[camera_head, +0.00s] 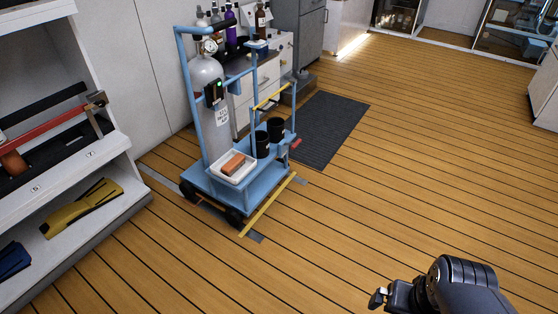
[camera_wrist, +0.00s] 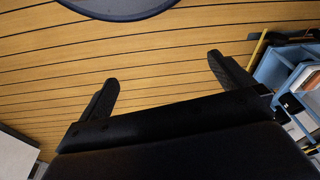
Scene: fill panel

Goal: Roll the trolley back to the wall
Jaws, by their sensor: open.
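The blue trolley (camera_head: 262,186) stands on the wooden floor at the centre left of the head view, near the wall panels (camera_head: 131,62). It carries a grey gas cylinder (camera_head: 206,100) with a gauge, a white tray (camera_head: 233,177) holding an orange-brown block (camera_head: 233,164), and two black cups. Part of the trolley shows at the right edge of the wrist view (camera_wrist: 277,70). My gripper (camera_head: 378,299) is at the lower right of the head view, well apart from the trolley. In the wrist view its two fingers (camera_wrist: 163,75) are spread and empty, above bare floor.
White shelving (camera_head: 118,148) with tools stands at the left. Drawers with bottles stand behind the trolley, and a dark mat (camera_head: 321,128) lies to its right. A yellow bar (camera_head: 267,205) lies along the trolley's front side. The floor between my gripper and the trolley is clear.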

